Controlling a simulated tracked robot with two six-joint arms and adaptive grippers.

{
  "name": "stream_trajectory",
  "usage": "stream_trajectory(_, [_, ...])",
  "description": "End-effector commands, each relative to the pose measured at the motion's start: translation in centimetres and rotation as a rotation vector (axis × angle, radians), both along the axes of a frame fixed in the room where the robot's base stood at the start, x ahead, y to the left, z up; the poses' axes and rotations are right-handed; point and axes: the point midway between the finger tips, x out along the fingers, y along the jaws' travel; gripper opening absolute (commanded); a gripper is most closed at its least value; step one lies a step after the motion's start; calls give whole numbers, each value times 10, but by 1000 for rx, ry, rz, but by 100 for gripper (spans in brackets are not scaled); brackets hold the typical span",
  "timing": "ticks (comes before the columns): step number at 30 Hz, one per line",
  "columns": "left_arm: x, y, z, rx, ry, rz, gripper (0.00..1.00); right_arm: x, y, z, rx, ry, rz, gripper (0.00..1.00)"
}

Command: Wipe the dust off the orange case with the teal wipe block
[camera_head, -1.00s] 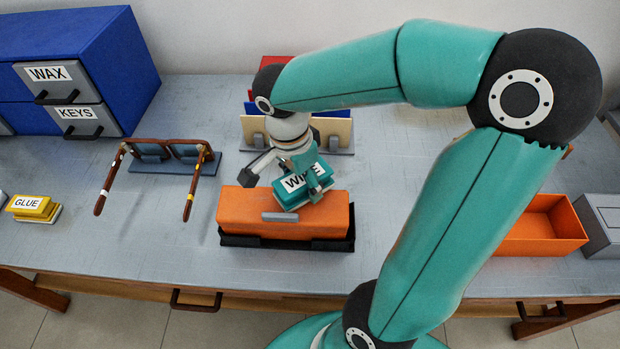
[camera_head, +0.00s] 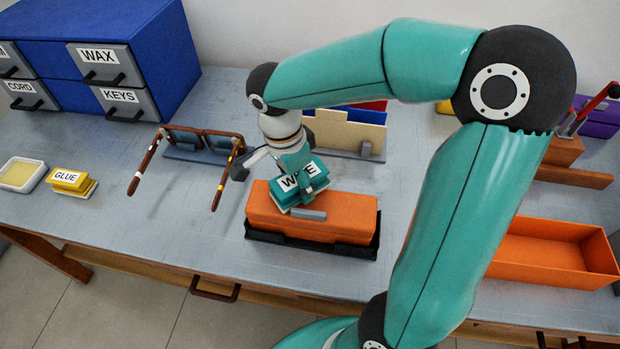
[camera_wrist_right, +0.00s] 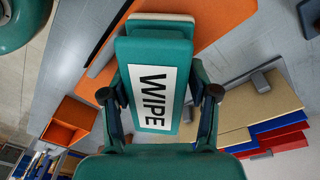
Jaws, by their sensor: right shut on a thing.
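The orange case (camera_head: 340,213) lies in a low black holder (camera_head: 312,246) on the workbench, its grey clasp facing front. My right gripper (camera_head: 299,188) is shut on the teal wipe block (camera_head: 315,172), labelled WIPE, at the left part of the case's top. The block looks down on the case, but I cannot tell whether it touches. In the right wrist view the block (camera_wrist_right: 128,60) sits between the fingers of my right gripper (camera_wrist_right: 158,95), with the orange case (camera_wrist_right: 222,22) beyond it. No dust can be made out on the case. My left gripper is not in view.
Brown glasses (camera_head: 232,160) stand left of the case. An orange tray (camera_head: 540,268) lies right. A yellow GLUE block (camera_head: 70,180) and blue drawers (camera_head: 165,60) are left. Bench before the glasses is clear.

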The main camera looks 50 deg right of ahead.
Motion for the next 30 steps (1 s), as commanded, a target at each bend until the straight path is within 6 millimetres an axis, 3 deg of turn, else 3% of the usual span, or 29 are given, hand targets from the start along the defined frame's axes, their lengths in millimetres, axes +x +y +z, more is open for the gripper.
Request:
stream_trajectory(18, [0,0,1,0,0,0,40,33,15,0,-5,-5,-2,4])
stream_trajectory(30, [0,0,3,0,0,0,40,35,16,2,-5,-6,-3,4])
